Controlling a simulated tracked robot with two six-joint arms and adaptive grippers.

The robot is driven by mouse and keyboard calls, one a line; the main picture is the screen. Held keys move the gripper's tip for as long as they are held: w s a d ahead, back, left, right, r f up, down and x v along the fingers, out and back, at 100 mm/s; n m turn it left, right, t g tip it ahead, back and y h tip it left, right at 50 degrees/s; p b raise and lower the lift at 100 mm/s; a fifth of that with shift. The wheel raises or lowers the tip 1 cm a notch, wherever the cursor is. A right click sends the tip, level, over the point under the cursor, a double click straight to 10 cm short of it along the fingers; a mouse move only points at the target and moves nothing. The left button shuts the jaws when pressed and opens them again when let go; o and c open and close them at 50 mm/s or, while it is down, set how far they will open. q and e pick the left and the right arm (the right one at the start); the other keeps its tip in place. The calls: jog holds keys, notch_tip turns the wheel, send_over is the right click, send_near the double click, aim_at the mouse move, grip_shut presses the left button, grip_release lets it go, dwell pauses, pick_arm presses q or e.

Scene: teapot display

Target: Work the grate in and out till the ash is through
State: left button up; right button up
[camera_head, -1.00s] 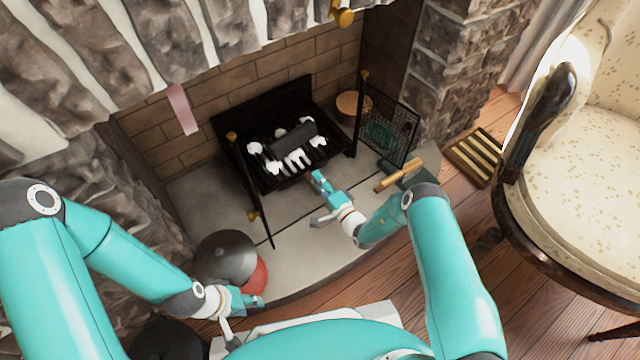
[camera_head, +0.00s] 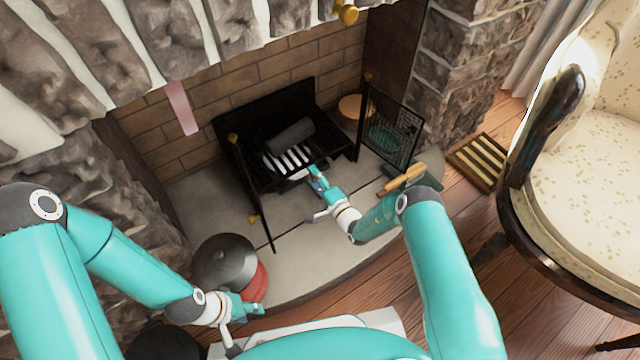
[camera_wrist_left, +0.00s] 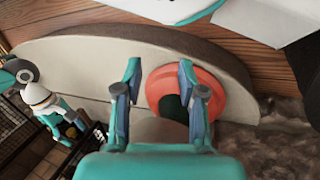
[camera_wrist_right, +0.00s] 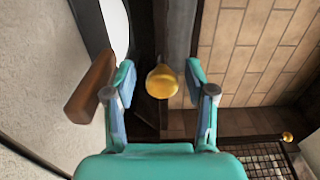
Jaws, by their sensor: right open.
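The black firebox (camera_head: 245,165) stands open at the front on the hearth. Inside it the grate (camera_head: 288,159) shows as pale bars with a dark log (camera_head: 291,134) behind. No white lumps show on the bars; a pale patch shows under the front edge. My right gripper (camera_head: 315,196) is open at the front of the firebox. In the right wrist view a wooden handle (camera_wrist_right: 92,88) lies beside the left finger, apparently outside the jaws, and a brass knob (camera_wrist_right: 162,82) shows between the fingers, beyond them. My left gripper (camera_head: 247,323) is open and empty near a red dish (camera_wrist_left: 213,82).
A dark grey dome (camera_head: 225,262) sits beside the red dish. A mesh door (camera_head: 392,125) stands open at the firebox's right. A slatted rack (camera_head: 480,160) and a chair (camera_head: 610,140) stand right. The central hearth is clear.

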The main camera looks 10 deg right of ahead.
jog(key=v, duration=1.1)
jog(key=shift+s+d+f, duration=0.1)
jog(key=shift+s+d, duration=0.05)
jog(key=shift+s, duration=0.2)
